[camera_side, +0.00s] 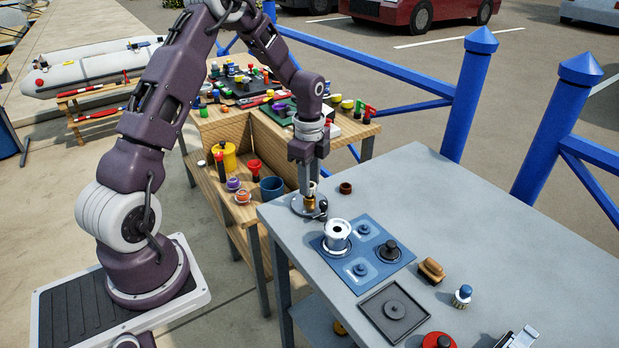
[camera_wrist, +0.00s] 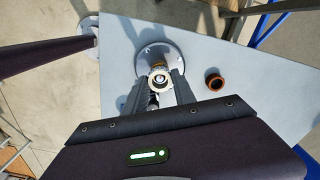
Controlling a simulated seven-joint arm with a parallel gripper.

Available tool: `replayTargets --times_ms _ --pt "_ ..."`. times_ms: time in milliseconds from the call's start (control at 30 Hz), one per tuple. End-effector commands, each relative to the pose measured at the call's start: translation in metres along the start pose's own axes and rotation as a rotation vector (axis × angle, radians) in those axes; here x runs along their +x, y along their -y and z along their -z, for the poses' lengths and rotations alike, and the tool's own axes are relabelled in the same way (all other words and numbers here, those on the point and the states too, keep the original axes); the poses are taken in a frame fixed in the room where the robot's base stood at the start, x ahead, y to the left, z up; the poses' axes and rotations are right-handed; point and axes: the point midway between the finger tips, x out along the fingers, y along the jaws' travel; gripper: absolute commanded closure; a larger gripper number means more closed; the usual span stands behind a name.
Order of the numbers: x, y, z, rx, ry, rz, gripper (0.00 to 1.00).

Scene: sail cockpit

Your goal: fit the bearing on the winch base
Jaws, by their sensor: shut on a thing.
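The winch base (camera_side: 302,211) is a round grey flange at the near left corner of the grey table, with a brass-coloured part (camera_side: 310,203) standing at its middle. It also shows in the wrist view (camera_wrist: 148,49). My gripper (camera_side: 313,186) points down directly above it, shut on a small pale ring, apparently the bearing (camera_wrist: 160,79). In the wrist view the ring lies between the fingertips, over the middle of the base. Whether it touches the base's centre or is around it, I cannot tell; the fingers partly hide it.
A brown ring (camera_side: 345,188) lies right of the base.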

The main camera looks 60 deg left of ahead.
Motion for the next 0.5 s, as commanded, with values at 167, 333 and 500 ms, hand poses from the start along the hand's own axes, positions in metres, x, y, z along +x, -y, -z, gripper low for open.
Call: replayTargets --times_ms 167,333,500 --pt "0.0048 -0.0003 0.0001 0.0 0.0 -0.001 1.0" --pt "0.0065 -0.0001 0.0001 0.0 0.0 0.0 1.0" --pt "0.0064 -0.0001 0.0001 0.0 0.0 0.0 1.0"
